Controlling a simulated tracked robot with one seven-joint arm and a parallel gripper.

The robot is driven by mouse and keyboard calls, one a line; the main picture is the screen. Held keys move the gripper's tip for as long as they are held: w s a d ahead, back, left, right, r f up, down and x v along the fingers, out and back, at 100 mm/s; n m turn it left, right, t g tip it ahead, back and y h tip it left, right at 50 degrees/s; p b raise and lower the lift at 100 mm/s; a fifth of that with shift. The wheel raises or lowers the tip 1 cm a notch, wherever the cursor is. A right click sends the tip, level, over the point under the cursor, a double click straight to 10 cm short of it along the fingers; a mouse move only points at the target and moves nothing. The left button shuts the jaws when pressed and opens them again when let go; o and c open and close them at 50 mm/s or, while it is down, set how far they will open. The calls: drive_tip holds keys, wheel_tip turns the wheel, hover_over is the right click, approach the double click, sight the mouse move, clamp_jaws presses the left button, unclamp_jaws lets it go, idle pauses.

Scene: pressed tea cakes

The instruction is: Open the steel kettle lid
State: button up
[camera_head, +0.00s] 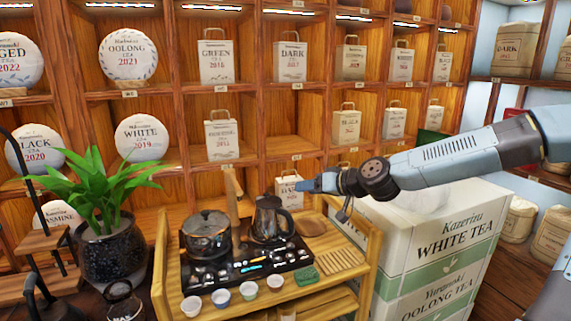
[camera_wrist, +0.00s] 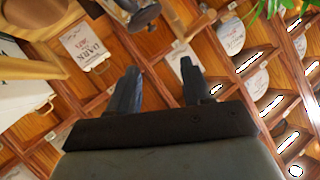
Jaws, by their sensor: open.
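The steel kettle (camera_head: 268,222) stands upright on the dark tea tray (camera_head: 262,266), on a wooden cart. It is dark grey with a black handle on its right side, and its lid (camera_head: 268,201) sits on top. My gripper (camera_head: 303,186) is to the right of the kettle and a little higher, apart from it, with its fingers pointing left. In the wrist view my gripper (camera_wrist: 158,85) is open with nothing between the fingers. A grey metal part at the top edge there looks like the kettle (camera_wrist: 140,12), cut off by the frame.
A glass pot (camera_head: 206,240) stands just left of the kettle. White tea boxes (camera_head: 420,265) stand right of the cart, under my arm. Shelves (camera_head: 255,110) fill the back.

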drive_tip(key=shift+w+d+r+x, duration=0.1)
drive_tip(key=shift+w+d+x, duration=0.1)
drive_tip(key=shift+x, duration=1.8)
drive_tip(key=shift+w+d+r+x, duration=0.1)
drive_tip(key=shift+w+x, duration=0.15)
drive_tip(key=shift+x, duration=1.8)
drive_tip(key=shift+w+d+r+x, duration=0.1)
drive_tip(key=shift+w+x, duration=0.1)
drive_tip(key=shift+x, duration=1.8)
